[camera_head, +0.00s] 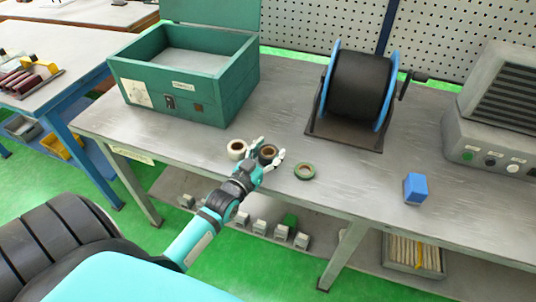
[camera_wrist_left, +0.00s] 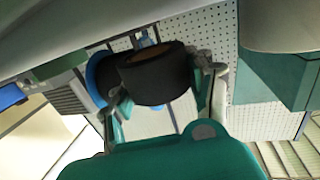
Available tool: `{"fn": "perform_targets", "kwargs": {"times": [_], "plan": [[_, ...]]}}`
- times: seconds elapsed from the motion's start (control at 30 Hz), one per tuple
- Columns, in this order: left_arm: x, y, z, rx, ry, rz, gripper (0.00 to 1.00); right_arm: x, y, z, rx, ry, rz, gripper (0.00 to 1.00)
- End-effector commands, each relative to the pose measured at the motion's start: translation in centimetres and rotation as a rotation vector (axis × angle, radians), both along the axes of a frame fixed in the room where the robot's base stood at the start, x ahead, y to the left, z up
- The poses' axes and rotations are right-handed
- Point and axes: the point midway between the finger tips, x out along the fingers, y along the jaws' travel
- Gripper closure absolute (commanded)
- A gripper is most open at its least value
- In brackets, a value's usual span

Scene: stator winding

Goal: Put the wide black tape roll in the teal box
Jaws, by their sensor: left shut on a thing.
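The wide black tape roll (camera_head: 267,153) is between the fingers of my left gripper (camera_head: 271,149), near the table's front edge. The left wrist view, which is turned over, shows the roll (camera_wrist_left: 155,82) between the two fingers (camera_wrist_left: 163,85), which are shut on it. I cannot tell whether the roll touches the table. The teal box (camera_head: 175,103) stands open, lid up, at the back left of the table, left of and beyond the gripper. Part of it shows at the right of the wrist view (camera_wrist_left: 281,75). My right gripper is not in view.
A black drum with blue flanges (camera_head: 358,91) stands behind. A blue block (camera_head: 415,188) and a grey machine (camera_head: 496,125) are at the right.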

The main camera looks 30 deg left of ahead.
Motion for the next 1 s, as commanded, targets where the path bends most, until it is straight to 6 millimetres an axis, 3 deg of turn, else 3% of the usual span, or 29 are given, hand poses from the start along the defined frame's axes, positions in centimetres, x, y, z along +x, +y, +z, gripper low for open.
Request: {"fn": "perform_targets", "kwargs": {"times": [0.17, 0.53, 0.57, 0.7, 0.73, 1.0], "plan": [[-0.1, 0.1, -1.7, 0.002, 0.005, 0.000, 0.79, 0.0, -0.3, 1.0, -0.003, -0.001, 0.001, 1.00], [-0.2, 0.1, -2.2, 0.001, 0.003, 0.000, 0.79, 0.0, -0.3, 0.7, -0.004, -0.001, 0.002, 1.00], [-0.2, 0.1, -2.3, 0.001, 0.003, 0.000, 0.44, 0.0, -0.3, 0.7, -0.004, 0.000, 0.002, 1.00], [-0.2, 0.1, -2.2, 0.001, 0.003, 0.000, 0.26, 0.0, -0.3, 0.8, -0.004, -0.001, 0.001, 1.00], [-0.2, 0.1, -2.2, 0.001, 0.003, 0.000, 0.22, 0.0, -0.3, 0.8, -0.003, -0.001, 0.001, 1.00], [-0.2, 0.1, -2.2, 0.001, 0.003, 0.000, 0.22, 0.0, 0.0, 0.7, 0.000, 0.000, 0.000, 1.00]]}}
